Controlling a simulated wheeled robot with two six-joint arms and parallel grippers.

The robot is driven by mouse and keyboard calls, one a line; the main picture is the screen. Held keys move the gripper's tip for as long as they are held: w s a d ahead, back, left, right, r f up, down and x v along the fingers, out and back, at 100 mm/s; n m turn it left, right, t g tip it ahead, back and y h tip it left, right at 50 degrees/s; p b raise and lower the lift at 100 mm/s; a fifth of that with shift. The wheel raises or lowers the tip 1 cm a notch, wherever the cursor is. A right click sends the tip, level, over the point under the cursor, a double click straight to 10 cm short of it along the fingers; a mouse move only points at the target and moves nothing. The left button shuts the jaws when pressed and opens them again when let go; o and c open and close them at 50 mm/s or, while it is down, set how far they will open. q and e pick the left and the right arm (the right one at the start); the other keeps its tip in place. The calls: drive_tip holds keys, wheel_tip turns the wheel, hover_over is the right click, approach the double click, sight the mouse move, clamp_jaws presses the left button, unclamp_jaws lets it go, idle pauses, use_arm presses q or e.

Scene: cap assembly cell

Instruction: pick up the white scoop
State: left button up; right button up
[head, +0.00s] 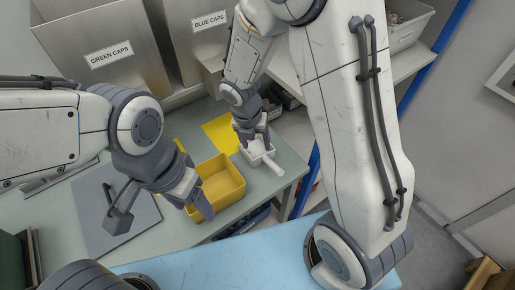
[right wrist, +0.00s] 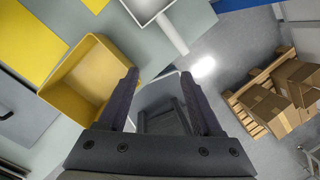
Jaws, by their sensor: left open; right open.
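The white scoop (head: 274,166) lies near the right edge of the grey-green table, its handle pointing toward the lower right in the head view. In the right wrist view the scoop (right wrist: 175,35) is at the top, beyond my fingertips, partly cut off by the frame. My right gripper (head: 255,144) is open; its fingers overlap the scoop's bowl in the head view. In the right wrist view, the open jaws (right wrist: 160,74) have no scoop between them. My left gripper (head: 194,203) is open, at the front left of the yellow bin (head: 228,200), its fingers partly hidden.
The yellow bin also shows in the right wrist view (right wrist: 62,98). A yellow mat (head: 221,131) lies behind it. Containers labelled green caps (head: 108,55) and blue caps (head: 207,22) stand at the back. A grey panel (head: 98,232) lies left. Beyond the table's right edge is floor with boxes (right wrist: 262,108).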

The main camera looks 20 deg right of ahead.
sight(270, 161)
drive_tip(key=w+d+f+n, duration=0.1)
drive_tip(key=f+n, duration=0.2)
drive_tip(key=f, duration=0.1)
drive_tip(key=w+d+f+n+b, duration=0.1)
drive_tip(key=d+f+n, duration=0.1)
drive_tip(key=f+n, duration=0.1)
drive_tip(key=w+d+f+n+b, duration=0.1)
drive_tip(key=d+f+n, duration=0.1)
drive_tip(key=f, duration=0.3)
drive_tip(key=shift+w+d+f+n, duration=0.15)
drive_tip(key=shift+w+f+n, duration=0.2)
drive_tip(key=shift+n, duration=0.25)
drive_tip(key=shift+d+f+b, duration=0.2)
drive_tip(key=shift+f+b, duration=0.2)
drive_tip(key=shift+f, duration=0.6)
drive_tip(key=shift+d+f+b, duration=0.2)
drive_tip(key=shift+f+b, duration=0.25)
drive_tip(key=shift+f, duration=0.6)
drive_tip(key=shift+d+f+b, duration=0.2)
drive_tip(key=shift+f+b, duration=0.2)
drive_tip(key=shift+f, duration=0.6)
drive_tip(key=shift+c, duration=0.4)
drive_tip(key=shift+w, duration=0.1)
clamp_jaws()
